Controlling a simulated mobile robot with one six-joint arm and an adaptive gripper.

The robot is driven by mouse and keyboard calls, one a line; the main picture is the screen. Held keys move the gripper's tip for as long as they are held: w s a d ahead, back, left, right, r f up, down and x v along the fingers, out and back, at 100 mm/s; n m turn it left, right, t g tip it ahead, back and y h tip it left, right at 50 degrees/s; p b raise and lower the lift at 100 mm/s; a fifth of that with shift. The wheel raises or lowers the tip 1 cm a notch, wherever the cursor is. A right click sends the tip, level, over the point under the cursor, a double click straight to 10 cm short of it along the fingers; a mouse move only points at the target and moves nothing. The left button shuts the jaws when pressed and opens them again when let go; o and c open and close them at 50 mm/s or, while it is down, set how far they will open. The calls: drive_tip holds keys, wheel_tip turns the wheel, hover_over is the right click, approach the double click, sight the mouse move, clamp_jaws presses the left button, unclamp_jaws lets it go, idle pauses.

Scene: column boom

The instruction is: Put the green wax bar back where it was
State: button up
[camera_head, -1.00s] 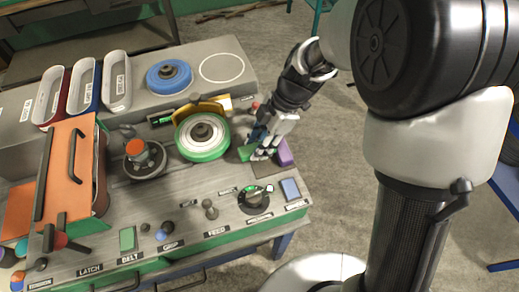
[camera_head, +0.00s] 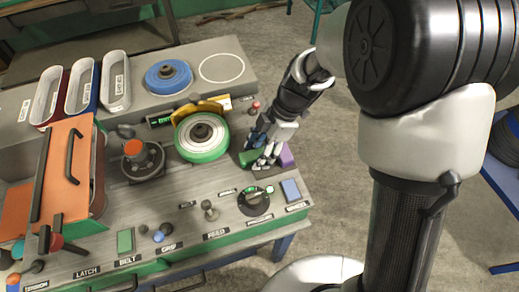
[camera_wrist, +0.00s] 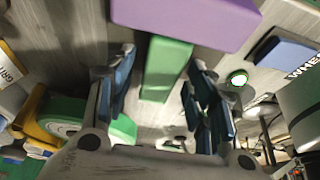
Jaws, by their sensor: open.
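The green wax bar (camera_head: 249,158) lies at the right side of the bench top, beside the purple block (camera_head: 287,156). In the wrist view the green bar (camera_wrist: 165,68) lies between my spread fingers, with visible gaps on both sides. The purple block (camera_wrist: 185,18) is at the bar's far end in that view. My gripper (camera_head: 265,161) is open and low over the bar, pointing down; its fingers also show in the wrist view (camera_wrist: 160,78). The fingers hide part of the bar in the head view. I cannot tell whether the bar is resting fully on the bench.
A green-rimmed wheel (camera_head: 203,136) with a yellow guard stands left of my gripper. A dial (camera_head: 254,201) and a blue pad (camera_head: 291,189) are in front. An orange-covered box (camera_head: 65,170), bins (camera_head: 116,80) and a blue wheel (camera_head: 169,76) are farther left.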

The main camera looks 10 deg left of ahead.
drive_tip(key=shift+w+r+p, duration=0.1)
drive_tip(key=shift+r+p, duration=0.25)
drive_tip(key=shift+r, duration=0.15)
drive_tip(key=d+r+m+t+p, duration=0.1)
drive_tip(key=d+r+m, duration=0.2)
drive_tip(key=d+r, duration=0.35)
drive_tip(key=d+r+m+t+p, duration=0.1)
drive_tip(key=d+r+m, duration=0.15)
drive_tip(key=r, duration=0.75)
drive_tip(key=s+d+r+m+t+h, duration=0.2)
drive_tip(key=s+d+m, duration=0.5)
drive_tip(key=m, duration=0.2)
drive_tip(key=s+d+r+m+t+h, duration=0.2)
drive_tip(key=s+d+m+t, duration=0.1)
drive_tip(key=s+d+m, duration=0.4)
drive_tip(key=shift+s+d+r+m, duration=0.2)
drive_tip(key=shift+s+m, duration=0.4)
drive_tip(key=shift+m, duration=0.85)
